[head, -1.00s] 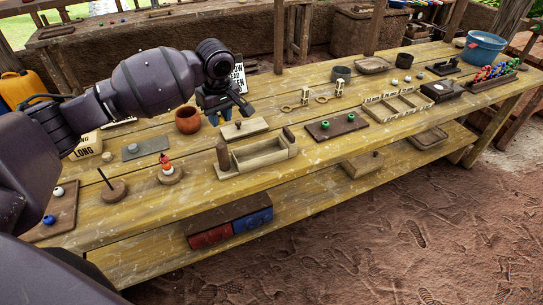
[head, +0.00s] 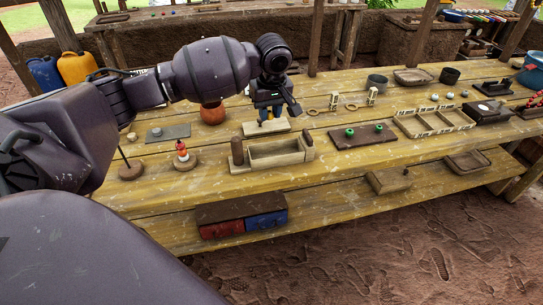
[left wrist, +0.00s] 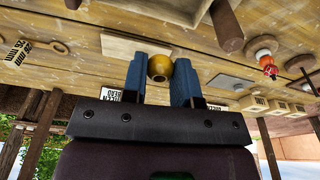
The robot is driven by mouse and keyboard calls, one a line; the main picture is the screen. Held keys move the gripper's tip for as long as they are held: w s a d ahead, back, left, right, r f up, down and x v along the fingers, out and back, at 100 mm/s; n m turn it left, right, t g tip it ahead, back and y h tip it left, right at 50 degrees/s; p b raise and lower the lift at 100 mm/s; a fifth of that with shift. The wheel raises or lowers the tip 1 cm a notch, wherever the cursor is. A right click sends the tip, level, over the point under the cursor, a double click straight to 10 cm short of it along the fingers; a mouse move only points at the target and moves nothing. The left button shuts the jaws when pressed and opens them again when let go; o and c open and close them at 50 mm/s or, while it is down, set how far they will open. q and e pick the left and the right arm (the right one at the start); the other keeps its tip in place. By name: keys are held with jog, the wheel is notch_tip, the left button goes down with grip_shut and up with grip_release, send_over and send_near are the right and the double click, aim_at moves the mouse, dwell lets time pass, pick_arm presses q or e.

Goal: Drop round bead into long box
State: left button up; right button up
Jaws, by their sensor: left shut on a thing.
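My left gripper (head: 267,113) is shut on a round golden bead (left wrist: 160,67), held between its two blue fingers (left wrist: 183,82). It hangs over the bench near a flat pale wooden board (head: 263,127). The wrist view shows a row of small cream boxes (left wrist: 275,107) with dark lettering to the right, apart from the bead; I cannot read which is the long box. In the head view my left arm hides the place where a box lettered LONG showed earlier. My right gripper is not in view.
An open wooden box (head: 280,160) stands in front of the gripper, with a brown upright cylinder (head: 236,151) beside it. An orange-brown pot (head: 212,115), a grey slab (head: 168,133) and a round stand with a red-topped piece (head: 182,158) lie to the left.

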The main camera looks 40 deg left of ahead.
pick_arm(q)
notch_tip(320, 180, down, 4)
jog(key=shift+w+r+b, duration=0.1)
jog(key=shift+r+b, duration=0.05)
jog(key=shift+b, duration=1)
jog(key=shift+f+b, duration=0.35)
jog(key=shift+b, duration=0.15)
jog(key=o, duration=0.8)
jog(key=shift+o, duration=0.9)
